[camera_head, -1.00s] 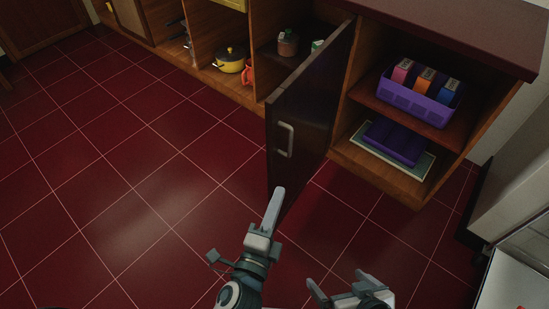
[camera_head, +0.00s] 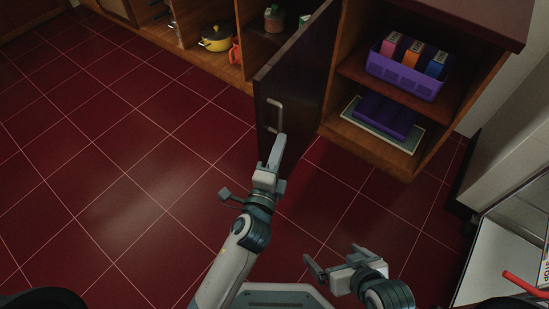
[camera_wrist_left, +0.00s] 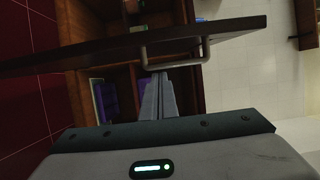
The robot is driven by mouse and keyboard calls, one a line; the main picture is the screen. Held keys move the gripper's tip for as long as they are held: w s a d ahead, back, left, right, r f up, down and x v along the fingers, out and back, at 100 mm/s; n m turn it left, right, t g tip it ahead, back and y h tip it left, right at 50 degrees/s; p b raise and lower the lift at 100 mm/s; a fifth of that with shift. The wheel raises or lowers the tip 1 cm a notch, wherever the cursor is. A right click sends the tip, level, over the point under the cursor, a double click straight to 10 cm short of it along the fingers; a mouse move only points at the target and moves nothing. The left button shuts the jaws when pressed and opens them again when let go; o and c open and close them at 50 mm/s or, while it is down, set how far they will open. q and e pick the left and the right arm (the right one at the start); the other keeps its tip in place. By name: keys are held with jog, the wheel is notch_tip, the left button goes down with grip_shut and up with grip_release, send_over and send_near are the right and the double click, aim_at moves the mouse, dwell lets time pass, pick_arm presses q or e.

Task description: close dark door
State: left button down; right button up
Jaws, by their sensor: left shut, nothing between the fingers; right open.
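The dark door (camera_head: 297,82) stands swung open, sticking out from the cabinet front between two compartments. Its pale handle (camera_head: 274,116) is on the left face, near the free edge. My left gripper (camera_head: 277,152) is shut and empty, with its fingertips close to the door near the handle's lower end. In the left wrist view the door (camera_wrist_left: 100,50) crosses the top, and the closed fingertips (camera_wrist_left: 158,78) appear just below the handle (camera_wrist_left: 172,62). I cannot tell whether they touch it. My right gripper (camera_head: 328,268) is open and empty, low over the floor.
The right compartment holds a purple basket (camera_head: 405,76) and a purple tray (camera_head: 384,117). Left of the door are a yellow pot (camera_head: 216,40), an orange mug (camera_head: 235,52) and a jar (camera_head: 273,19). The red tiled floor (camera_head: 110,170) is clear. A white surface (camera_head: 500,262) stands at right.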

aim_at(266, 138)
pick_arm(q)
jog(key=shift+w+a, duration=0.6)
jog(key=shift+a, duration=0.3)
jog(key=shift+w+a, duration=0.55)
jog(key=shift+a, duration=0.3)
